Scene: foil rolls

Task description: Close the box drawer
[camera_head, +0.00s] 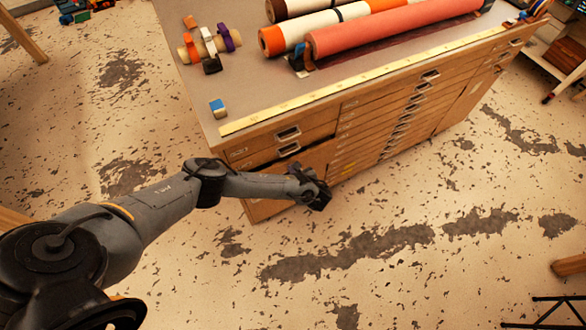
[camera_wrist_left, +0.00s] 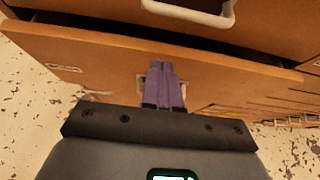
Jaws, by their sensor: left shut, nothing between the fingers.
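The box drawer (camera_wrist_left: 100,62) is a brown wooden front with a label holder, seen in the left wrist view. It stands a little out from the cabinet, with a dark gap behind its top edge. My left gripper (camera_wrist_left: 163,75) has its purple fingers together and empty. They are at the middle of the drawer front, in front of its handle, which they largely cover; I cannot tell if they touch. In the head view my left gripper (camera_head: 320,197) is low at the cabinet's near end, and my arm partly hides the lower drawers. My right gripper is not in view.
The wooden cabinet (camera_head: 345,122) has several shut drawers. Long rolls (camera_head: 390,32), a yellow ruler strip (camera_head: 300,98), a small blue block (camera_head: 217,108) and coloured tape rolls (camera_head: 207,45) lie on its top. The speckled floor in front is clear.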

